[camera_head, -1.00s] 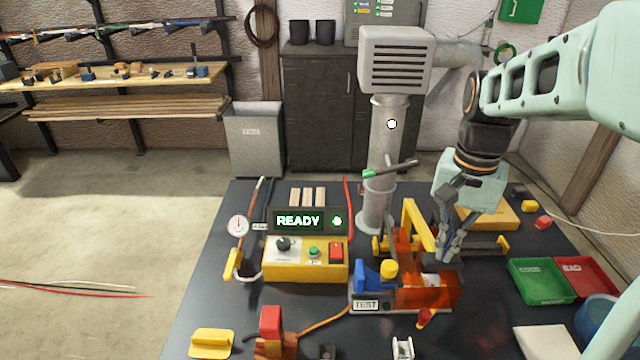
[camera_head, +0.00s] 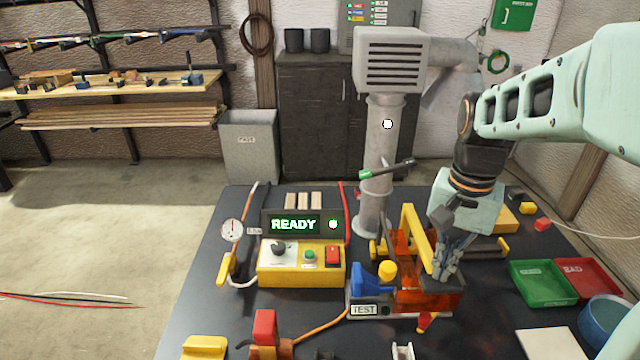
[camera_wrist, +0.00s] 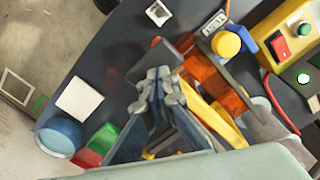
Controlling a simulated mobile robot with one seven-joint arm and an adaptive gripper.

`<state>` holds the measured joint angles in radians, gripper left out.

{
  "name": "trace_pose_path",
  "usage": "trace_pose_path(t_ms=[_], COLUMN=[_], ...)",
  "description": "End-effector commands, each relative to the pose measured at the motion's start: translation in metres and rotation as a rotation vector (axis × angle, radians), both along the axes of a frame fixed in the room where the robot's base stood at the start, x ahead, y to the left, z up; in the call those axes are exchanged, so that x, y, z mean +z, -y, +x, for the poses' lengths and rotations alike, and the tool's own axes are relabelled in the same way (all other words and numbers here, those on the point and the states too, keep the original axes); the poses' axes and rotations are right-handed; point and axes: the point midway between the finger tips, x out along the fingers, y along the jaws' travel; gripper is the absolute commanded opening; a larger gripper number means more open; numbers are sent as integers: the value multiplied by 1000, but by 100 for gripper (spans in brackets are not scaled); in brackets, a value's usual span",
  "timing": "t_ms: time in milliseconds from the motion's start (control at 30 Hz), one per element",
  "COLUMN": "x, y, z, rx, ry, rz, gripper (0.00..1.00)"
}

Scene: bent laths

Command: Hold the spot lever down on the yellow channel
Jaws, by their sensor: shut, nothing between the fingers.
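My gripper (camera_head: 444,273) is shut and empty, pointing down at the right part of a translucent orange fixture (camera_head: 410,298). A yellow bar (camera_head: 414,235) slants up from this fixture, just left of my fingers; whether they touch it I cannot tell. In the wrist view my gripper (camera_wrist: 158,78) is beside the yellow bar (camera_wrist: 200,105) and the orange fixture (camera_wrist: 215,82). A blue piece and a yellow knob (camera_head: 387,270) stand at the fixture's left, by a TEST label. No part is marked as the spot lever or yellow channel, so I cannot tell which they are.
A yellow control box (camera_head: 300,272) with a lit READY display (camera_head: 294,225) stands to the left. A grey pipe (camera_head: 380,150) with a green-tipped handle (camera_head: 385,168) rises behind. Green tray (camera_head: 543,285), red tray (camera_head: 590,279) and blue bowl (camera_head: 603,318) lie to the right.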

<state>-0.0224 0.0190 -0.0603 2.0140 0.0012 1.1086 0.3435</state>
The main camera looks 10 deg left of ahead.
Motion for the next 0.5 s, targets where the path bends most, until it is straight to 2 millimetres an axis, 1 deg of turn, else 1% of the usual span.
trace_pose_path(t_ms=[500], x=[-6], y=[0], z=[-2], rx=[0], ry=[0], rz=[0], gripper=[0])
